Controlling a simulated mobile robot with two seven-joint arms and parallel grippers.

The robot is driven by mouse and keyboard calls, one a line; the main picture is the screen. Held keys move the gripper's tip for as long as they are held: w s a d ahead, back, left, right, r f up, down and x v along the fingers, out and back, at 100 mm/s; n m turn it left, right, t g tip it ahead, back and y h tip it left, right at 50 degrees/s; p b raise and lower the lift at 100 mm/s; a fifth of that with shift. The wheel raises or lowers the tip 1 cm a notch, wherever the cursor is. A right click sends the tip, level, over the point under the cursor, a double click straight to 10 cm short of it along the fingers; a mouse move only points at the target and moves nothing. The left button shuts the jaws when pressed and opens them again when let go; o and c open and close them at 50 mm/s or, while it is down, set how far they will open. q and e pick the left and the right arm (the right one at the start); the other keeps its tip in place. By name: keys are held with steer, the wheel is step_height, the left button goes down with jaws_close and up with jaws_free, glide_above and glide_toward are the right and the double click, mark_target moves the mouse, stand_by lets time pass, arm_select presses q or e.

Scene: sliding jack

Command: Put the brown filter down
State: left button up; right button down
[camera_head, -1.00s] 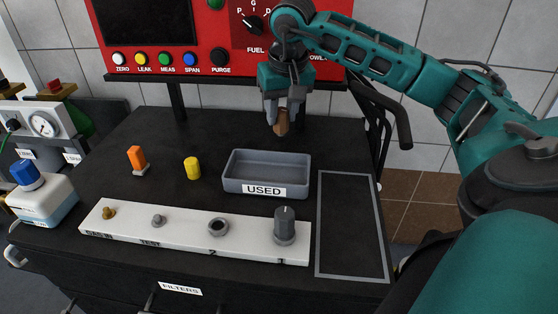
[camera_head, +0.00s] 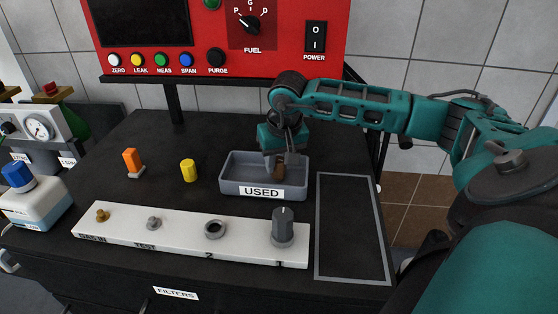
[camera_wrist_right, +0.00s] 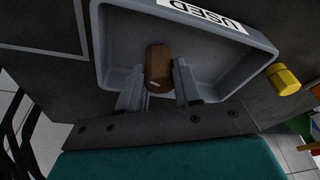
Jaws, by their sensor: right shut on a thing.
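The brown filter (camera_head: 280,173) is a small brown cylinder. My right gripper (camera_head: 281,161) is shut on it and holds it inside the grey tray labelled USED (camera_head: 233,187), near the tray's right side. The filter also shows between the fingers in the right wrist view (camera_wrist_right: 158,67), over the floor of the tray (camera_wrist_right: 118,42). Whether its lower end touches the tray floor I cannot tell. Nothing else lies in the visible part of the tray. My left gripper is not in view.
A white strip (camera_head: 180,238) with fittings and a grey knob (camera_head: 283,227) lies in front of the tray. A yellow cylinder (camera_head: 188,170) and an orange piece (camera_head: 132,161) stand to the left. A grey-outlined empty area (camera_head: 349,230) is at right. The red panel (camera_head: 290,55) rises behind.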

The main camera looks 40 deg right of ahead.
steer(key=shift+f, duration=0.2)
steer(key=c, duration=0.8)
jaws_free()
